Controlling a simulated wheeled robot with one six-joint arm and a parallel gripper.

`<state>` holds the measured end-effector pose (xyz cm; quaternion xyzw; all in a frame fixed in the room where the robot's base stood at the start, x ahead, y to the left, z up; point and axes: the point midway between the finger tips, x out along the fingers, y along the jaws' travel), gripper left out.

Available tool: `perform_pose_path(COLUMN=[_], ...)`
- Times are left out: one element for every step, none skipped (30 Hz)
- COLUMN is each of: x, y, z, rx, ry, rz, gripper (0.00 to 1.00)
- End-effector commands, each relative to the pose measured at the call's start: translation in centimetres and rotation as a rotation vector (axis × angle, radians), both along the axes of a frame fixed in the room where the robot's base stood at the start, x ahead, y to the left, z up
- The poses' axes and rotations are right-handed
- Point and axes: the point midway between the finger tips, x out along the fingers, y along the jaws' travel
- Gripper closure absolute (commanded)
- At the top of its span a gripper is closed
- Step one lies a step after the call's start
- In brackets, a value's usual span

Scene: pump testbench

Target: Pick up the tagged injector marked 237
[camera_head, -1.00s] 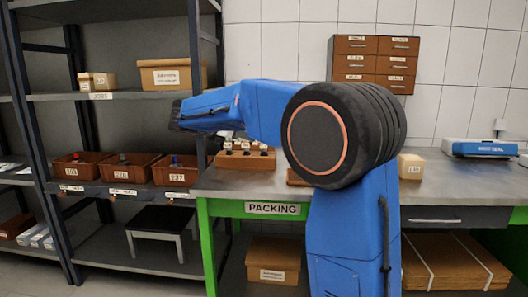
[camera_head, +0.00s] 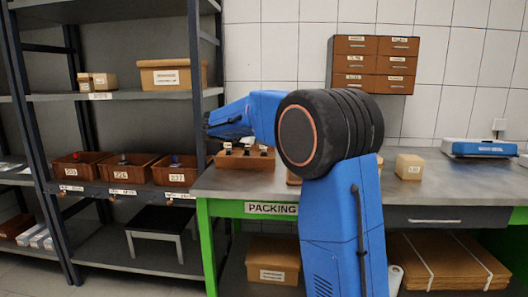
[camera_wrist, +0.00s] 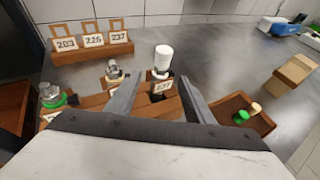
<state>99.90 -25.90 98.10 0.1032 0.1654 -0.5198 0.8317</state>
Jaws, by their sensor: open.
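In the wrist view, an injector with a white cylindrical top (camera_wrist: 163,57) stands upright in a wooden rack (camera_wrist: 184,106). The tag (camera_wrist: 162,87) in front of it appears to read 237. My gripper (camera_wrist: 160,82) is open, with one finger to the left and one to the right of this injector, empty between them. A grey-topped injector (camera_wrist: 115,72) stands to the left, and one with a clear top and green base (camera_wrist: 52,96) stands further left. In the head view my gripper's fingers cannot be made out; the rack (camera_head: 244,160) shows on the bench.
A wooden holder with cards 203, 226 and 237 (camera_wrist: 92,43) stands behind the rack. A brown tray (camera_wrist: 257,115) with small green and tan parts lies to the right, near a cardboard box (camera_wrist: 295,70). Numbered bins (camera_head: 124,168) sit on the shelf.

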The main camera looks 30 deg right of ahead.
Motion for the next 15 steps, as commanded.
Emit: perform_pose_path(x=[0.25, 0.39, 0.55, 0.63, 0.69, 0.72, 0.73, 0.72, 0.71, 0.70, 0.70, 0.70, 0.70, 0.69, 0.69], y=[-0.72, -0.98, -1.23, -1.36, -1.45, -1.49, -1.50, -1.48, -1.46, -1.47, -1.46, -1.46, -1.45, -1.46, -1.46], z=[-0.30, -0.44, -0.57, -0.63, -0.67, -0.68, -0.69, -0.68, -0.67, -0.67, -0.68, -0.67, -0.68, -0.68, -0.68], rx=[-0.001, -0.001, 0.000, 0.000, 0.000, 0.000, 0.000, 0.000, 0.000, 0.000, 0.000, 0.000, 0.000, 0.000, 0.000], ry=[0.001, 0.001, 0.001, 0.000, 0.000, 0.000, 0.000, 0.000, 0.000, 0.000, 0.000, 0.000, 0.000, 0.000, 0.000], rz=[-0.003, -0.003, -0.002, -0.001, -0.001, 0.000, 0.000, 0.000, 0.000, 0.000, 0.000, 0.000, 0.000, 0.000, 0.000], gripper=[0.52, 0.52, 0.52, 0.52, 0.52, 0.52, 0.52, 0.52, 0.52, 0.52, 0.52, 0.62, 0.69, 0.76, 0.86])
